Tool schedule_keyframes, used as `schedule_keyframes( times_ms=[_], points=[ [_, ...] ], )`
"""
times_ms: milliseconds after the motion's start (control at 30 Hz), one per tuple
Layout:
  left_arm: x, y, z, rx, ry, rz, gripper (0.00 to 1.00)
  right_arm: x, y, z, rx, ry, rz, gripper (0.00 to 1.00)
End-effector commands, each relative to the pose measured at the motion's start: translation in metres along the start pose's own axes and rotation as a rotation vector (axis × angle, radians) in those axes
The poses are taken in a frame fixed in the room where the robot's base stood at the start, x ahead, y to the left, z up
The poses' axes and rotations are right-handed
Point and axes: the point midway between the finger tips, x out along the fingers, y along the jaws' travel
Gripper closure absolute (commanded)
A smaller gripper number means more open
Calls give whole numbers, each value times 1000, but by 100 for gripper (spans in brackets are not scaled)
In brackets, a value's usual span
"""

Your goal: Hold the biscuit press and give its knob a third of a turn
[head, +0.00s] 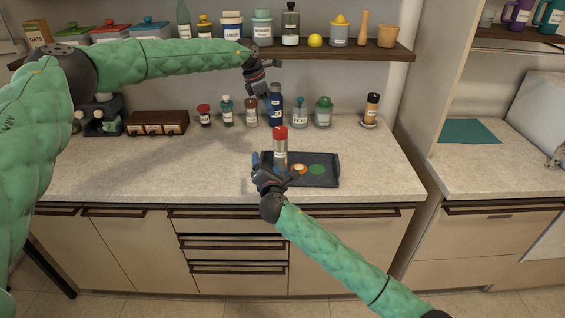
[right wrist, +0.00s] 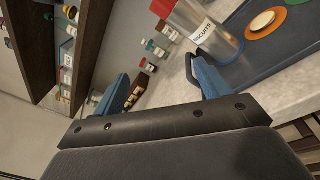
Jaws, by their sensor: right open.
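The biscuit press (head: 281,151) is an upright cylinder with a red knob (head: 281,132) on top, standing at the left end of a dark tray (head: 328,182). In the right wrist view its labelled body (right wrist: 205,28) shows near the right finger, not clearly between the fingers. My right gripper (head: 268,164) is open and empty, low in front of the press. Its fingers also show in the right wrist view (right wrist: 164,82). My left gripper (head: 265,92) hangs above and behind the press, clear of the knob; its finger opening is too small to tell.
The tray also bears an orange disc with a biscuit (head: 299,168) and a green disc (head: 317,169). Several bottles and jars (head: 323,112) stand along the wall. A loaded shelf (head: 350,50) hangs above. The counter (head: 200,170) left of the tray is clear.

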Motion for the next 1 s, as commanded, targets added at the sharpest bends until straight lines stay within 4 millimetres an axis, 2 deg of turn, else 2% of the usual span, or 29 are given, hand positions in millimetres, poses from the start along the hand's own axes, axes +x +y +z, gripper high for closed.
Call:
schedule_keyframes(
  times_ms=[67, 200, 400, 500, 667, 1000],
  points=[
    [0, 0, 0, 0, 0, 0, 64, 23, -1, 14, -151, -27, 21, 25],
    [0, 0, 0, 0, 0, 0, 64, 53, -30, 14, -419, -29, 11, 25],
    [0, 0, 0, 0, 0, 0, 64, 76, -70, 8, -670, -9, -13, 25],
    [0, 0, 0, 0, 0, 0, 64, 81, -80, 7, -734, -2, -19, 25],
    [0, 0, 0, 0, 0, 0, 64, 90, -86, 6, -768, 2, -23, 25],
    [0, 0, 0, 0, 0, 0, 64, 135, -87, 6, -766, 2, -24, 25]
  ],
)
